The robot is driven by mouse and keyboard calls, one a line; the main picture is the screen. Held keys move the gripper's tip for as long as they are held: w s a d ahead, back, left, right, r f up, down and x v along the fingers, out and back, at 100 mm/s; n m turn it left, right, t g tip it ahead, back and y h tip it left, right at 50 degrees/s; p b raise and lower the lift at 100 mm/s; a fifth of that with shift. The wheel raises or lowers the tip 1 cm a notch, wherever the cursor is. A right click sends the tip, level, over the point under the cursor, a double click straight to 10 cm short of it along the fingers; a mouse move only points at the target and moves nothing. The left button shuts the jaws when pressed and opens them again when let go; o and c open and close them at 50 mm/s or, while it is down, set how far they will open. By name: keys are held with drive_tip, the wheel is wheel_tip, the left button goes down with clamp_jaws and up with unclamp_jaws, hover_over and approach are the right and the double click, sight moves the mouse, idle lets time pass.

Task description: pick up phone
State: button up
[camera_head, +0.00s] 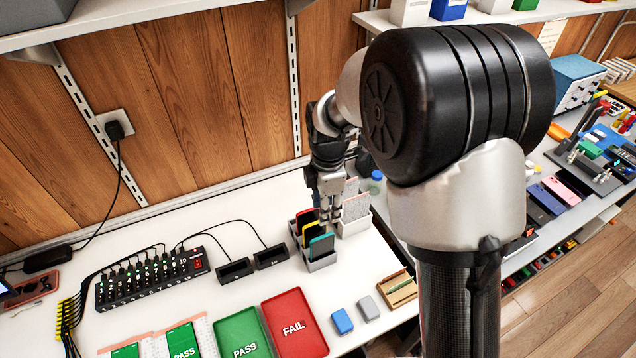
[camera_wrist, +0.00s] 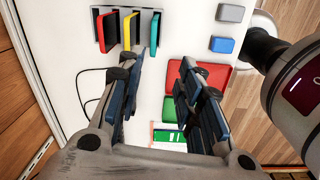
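A grey rack (camera_head: 323,264) on the white table holds upright phones in coloured cases: a red one (camera_head: 307,217), a yellow one (camera_head: 312,231) and a teal one (camera_head: 321,245). In the wrist view the red (camera_wrist: 106,28), yellow (camera_wrist: 129,30) and teal (camera_wrist: 153,32) phones stand at the top, left of centre. My gripper (camera_head: 331,214) is right by the rack in the head view, partly hidden behind it. In the wrist view my gripper (camera_wrist: 167,62) is open, with only table and trays showing between the fingers.
A holder with paper cards (camera_head: 355,213) stands behind the rack. Green PASS (camera_head: 240,330) and red FAIL (camera_head: 293,322) trays lie in front. A blue block (camera_head: 341,321) and grey block (camera_head: 368,308) lie right.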

wheel_tip(320, 180, down, 4)
drive_tip(key=w+n, duration=0.1)
drive_tip(key=n, duration=0.1)
drive_tip(key=b, duration=0.3)
hover_over(322, 245)
wheel_tip(322, 245, down, 10)
drive_tip(key=shift+w+a+r, duration=0.1)
drive_tip(key=shift+r, duration=0.05)
drive_tip(key=f, duration=0.2)
drive_tip(key=f+b, duration=0.1)
drive_tip(key=f, duration=0.3)
drive_tip(key=shift+w+f, duration=0.2)
drive_tip(key=shift+w, duration=0.05)
drive_tip(key=shift+c, duration=0.3)
clamp_jaws()
